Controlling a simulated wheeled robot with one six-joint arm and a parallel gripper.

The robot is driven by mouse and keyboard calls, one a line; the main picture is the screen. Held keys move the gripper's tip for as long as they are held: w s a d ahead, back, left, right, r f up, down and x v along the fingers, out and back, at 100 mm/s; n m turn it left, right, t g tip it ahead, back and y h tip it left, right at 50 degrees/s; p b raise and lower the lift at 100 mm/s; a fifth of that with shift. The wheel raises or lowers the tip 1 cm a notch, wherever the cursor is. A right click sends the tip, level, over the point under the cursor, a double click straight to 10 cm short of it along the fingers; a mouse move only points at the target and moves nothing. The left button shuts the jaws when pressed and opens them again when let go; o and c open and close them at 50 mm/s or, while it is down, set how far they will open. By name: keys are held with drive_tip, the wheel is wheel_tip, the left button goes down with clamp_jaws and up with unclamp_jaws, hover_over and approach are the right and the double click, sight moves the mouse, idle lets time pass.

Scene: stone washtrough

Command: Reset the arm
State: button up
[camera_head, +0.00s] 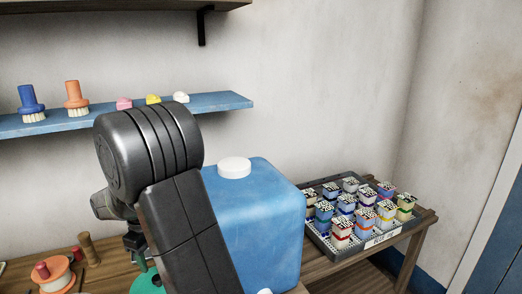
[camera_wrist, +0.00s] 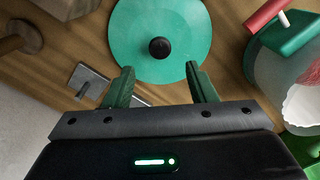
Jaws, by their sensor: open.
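My gripper (camera_wrist: 161,88) is open in the wrist view, its two green fingers apart with nothing between them. Beyond the fingertips is a round teal disc (camera_wrist: 140,30) with a black knob at its middle, over the wooden surface. In the head view my arm fills the middle foreground and is bent. My gripper there is mostly hidden behind the arm, near the edge of the teal disc (camera_head: 150,281).
A blue container (camera_head: 262,215) with a white cap stands right beside my arm. A tray (camera_head: 322,243) of small labelled containers sits farther right. A blue shelf (camera_head: 220,104) holds brushes. A green-and-red item (camera_wrist: 290,40) is near my gripper's right side.

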wheel_tip(320, 180, down, 9)
drive_tip(key=shift+r+b, duration=0.15)
drive_tip(key=shift+b, duration=0.35)
drive_tip(key=shift+r+p, duration=0.35)
drive_tip(key=shift+r, duration=0.1)
